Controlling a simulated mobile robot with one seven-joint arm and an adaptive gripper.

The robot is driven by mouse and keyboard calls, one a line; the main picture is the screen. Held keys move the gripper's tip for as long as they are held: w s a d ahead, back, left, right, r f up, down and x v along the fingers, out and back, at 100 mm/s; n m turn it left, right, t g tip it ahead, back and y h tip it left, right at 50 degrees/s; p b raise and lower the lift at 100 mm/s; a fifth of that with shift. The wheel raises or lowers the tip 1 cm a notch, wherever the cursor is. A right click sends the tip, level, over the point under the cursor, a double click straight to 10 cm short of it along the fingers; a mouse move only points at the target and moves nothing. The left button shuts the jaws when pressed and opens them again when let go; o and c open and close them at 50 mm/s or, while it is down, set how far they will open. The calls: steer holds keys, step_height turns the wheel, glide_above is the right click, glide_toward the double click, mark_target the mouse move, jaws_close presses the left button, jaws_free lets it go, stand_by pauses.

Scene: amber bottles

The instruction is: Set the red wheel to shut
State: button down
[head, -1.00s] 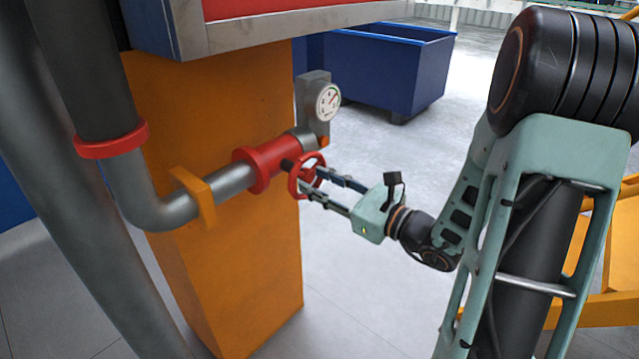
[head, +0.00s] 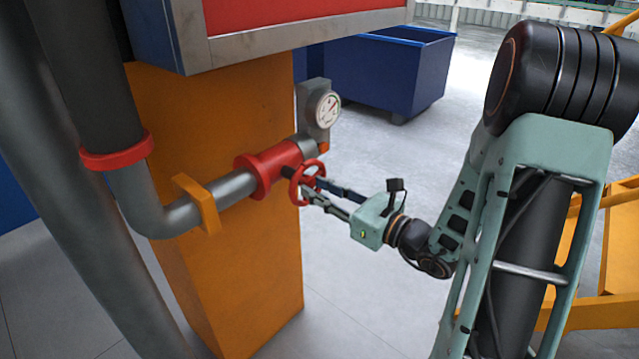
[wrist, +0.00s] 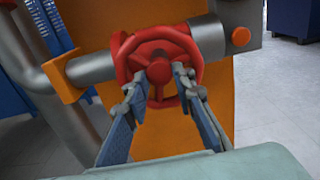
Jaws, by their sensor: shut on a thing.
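The red wheel (head: 306,182) is a small spoked handwheel on the red valve body (head: 268,168), which sits in a grey pipe in front of an orange pillar. In the wrist view the red wheel (wrist: 158,47) faces me, with its hub in the middle. My gripper (head: 312,186) reaches it from the right in the head view. In the wrist view my gripper (wrist: 158,80) has its two fingers at the lower part of the wheel, one on each side below the hub, shut on it. The fingertips partly hide the rim and spokes.
A round gauge (head: 327,109) stands just above and behind the valve. The orange pillar (head: 245,270) is close behind the pipe. A thick grey pipe (head: 75,200) runs down at the left. A blue bin (head: 385,72) stands farther back.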

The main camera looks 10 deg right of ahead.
steer(key=m+p, duration=0.3)
steer(key=p, duration=0.1)
steer(key=m+p, duration=0.2)
steer(key=shift+s+r+m, duration=0.1)
steer(key=shift+r+m, duration=0.15)
steer(key=shift+m, duration=0.05)
steer(key=m+p, duration=0.5)
steer(key=p, duration=0.1)
steer(key=shift+a+m+p, duration=0.1)
steer(key=shift+m+p, duration=0.2)
steer(key=shift+p, duration=0.05)
steer(key=m+p, duration=0.5)
steer(key=shift+r, duration=0.1)
steer(key=shift+m+p, duration=1.8)
steer(key=shift+m, duration=0.6)
steer(key=shift+f, duration=0.2)
steer(key=c, duration=1.9)
jaws_free()
